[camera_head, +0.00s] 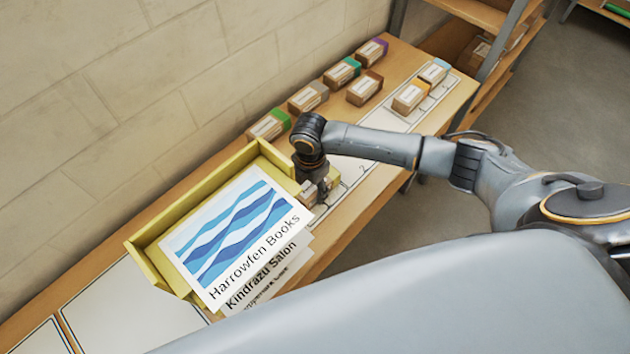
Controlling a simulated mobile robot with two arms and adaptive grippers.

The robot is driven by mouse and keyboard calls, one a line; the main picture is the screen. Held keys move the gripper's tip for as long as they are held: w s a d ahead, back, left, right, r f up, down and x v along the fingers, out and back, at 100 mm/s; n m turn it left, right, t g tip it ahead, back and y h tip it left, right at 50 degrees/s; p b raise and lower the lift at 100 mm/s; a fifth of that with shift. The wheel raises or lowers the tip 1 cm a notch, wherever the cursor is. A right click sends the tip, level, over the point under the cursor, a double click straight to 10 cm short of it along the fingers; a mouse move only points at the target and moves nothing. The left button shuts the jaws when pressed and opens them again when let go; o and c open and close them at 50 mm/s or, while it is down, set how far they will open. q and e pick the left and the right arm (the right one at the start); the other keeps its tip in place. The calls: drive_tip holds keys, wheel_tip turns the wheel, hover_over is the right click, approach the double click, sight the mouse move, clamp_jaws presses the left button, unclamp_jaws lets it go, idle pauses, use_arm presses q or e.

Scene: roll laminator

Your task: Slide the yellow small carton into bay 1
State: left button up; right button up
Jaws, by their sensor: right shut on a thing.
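My right gripper (318,187) reaches down over the table beside the yellow tray, at the near end of the white marked strip. It is shut on a small brown carton (331,178), mostly hidden by the fingers and the signs; its colour band cannot be told. A carton with an orange-yellow band (411,97) lies on the strip farther right. The strip (362,166) has printed numbers and lines near the gripper; bay 1 cannot be made out clearly. My left gripper is not in view.
A yellow tray (147,262) holds large printed signs (237,238) that overhang its front. Several banded cartons (308,97) stand along the wall, and a blue-banded carton (435,72) is at the strip's far end. Shelves (490,50) stand beyond the table.

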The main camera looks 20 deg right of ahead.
sight(310, 187)
drive_tip(key=shift+s+a, duration=0.1)
drive_tip(key=shift+a, duration=0.15)
drive_tip(key=o, duration=1.4)
drive_tip(key=o, duration=0.4)
wheel_tip(310, 187, up, 6)
drive_tip(key=p, duration=0.6)
